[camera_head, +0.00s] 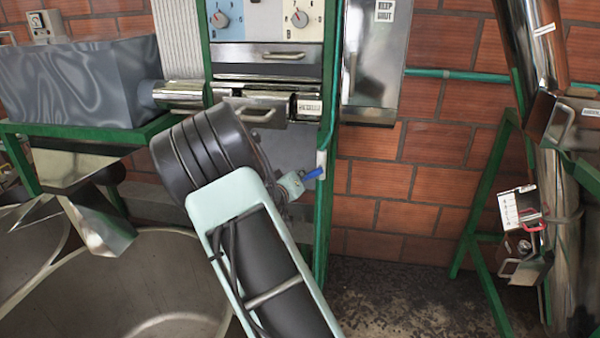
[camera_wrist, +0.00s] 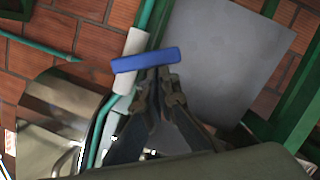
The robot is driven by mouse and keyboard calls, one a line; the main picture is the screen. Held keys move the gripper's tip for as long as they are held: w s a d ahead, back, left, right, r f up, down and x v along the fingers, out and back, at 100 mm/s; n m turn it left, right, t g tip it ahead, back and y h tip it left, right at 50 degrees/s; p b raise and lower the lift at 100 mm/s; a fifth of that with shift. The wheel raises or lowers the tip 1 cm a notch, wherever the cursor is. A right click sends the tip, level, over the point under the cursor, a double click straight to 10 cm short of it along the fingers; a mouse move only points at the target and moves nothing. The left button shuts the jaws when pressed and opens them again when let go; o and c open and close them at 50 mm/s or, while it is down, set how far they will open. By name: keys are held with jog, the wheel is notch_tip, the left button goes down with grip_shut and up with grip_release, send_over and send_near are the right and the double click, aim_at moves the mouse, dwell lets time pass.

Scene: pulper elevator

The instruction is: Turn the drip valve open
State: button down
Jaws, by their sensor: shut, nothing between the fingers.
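The drip valve shows as a small blue handle (camera_head: 314,174) on the right green post of the machine in the head view. In the wrist view the blue handle (camera_wrist: 146,60) lies crosswise, close to level, at the fingertips. My gripper (camera_wrist: 158,73) is shut and empty, with its tips right at the handle's lower edge. I cannot tell whether they touch it. In the head view my gripper (camera_head: 299,181) is partly hidden behind my own wrist, just left of the handle. A pale fitting (camera_wrist: 130,58) sits beside the handle on a thin green pipe.
The green post (camera_head: 326,220) stands beside the valve, with a brick wall (camera_head: 400,190) behind. A control panel with dials (camera_head: 260,20) and a metal drawer handle (camera_head: 283,55) are above. A large metal drum (camera_head: 150,260) is at lower left. Floor at lower right is clear.

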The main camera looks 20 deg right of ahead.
jog(key=shift+f+p, duration=0.15)
jog(key=shift+p, duration=0.25)
jog(key=n+p, duration=0.1)
jog(key=f+n+h+p, duration=0.1)
jog(key=n, duration=0.1)
jog(key=f+n+p, duration=0.1)
jog(key=shift+s+d+f+n+h, duration=0.2)
jog(key=shift+d+f+n+h, duration=0.1)
jog(key=shift+n, duration=0.1)
jog(key=f+n, duration=0.1)
jog(key=s+d+n+h+b, duration=0.1)
jog(key=n, duration=0.1)
jog(key=shift+d+f+n, duration=0.15)
jog(key=shift+f+n, duration=0.15)
jog(key=shift+f, duration=0.05)
jog(key=shift+d+b, duration=0.1)
jog(key=shift+b, duration=0.2)
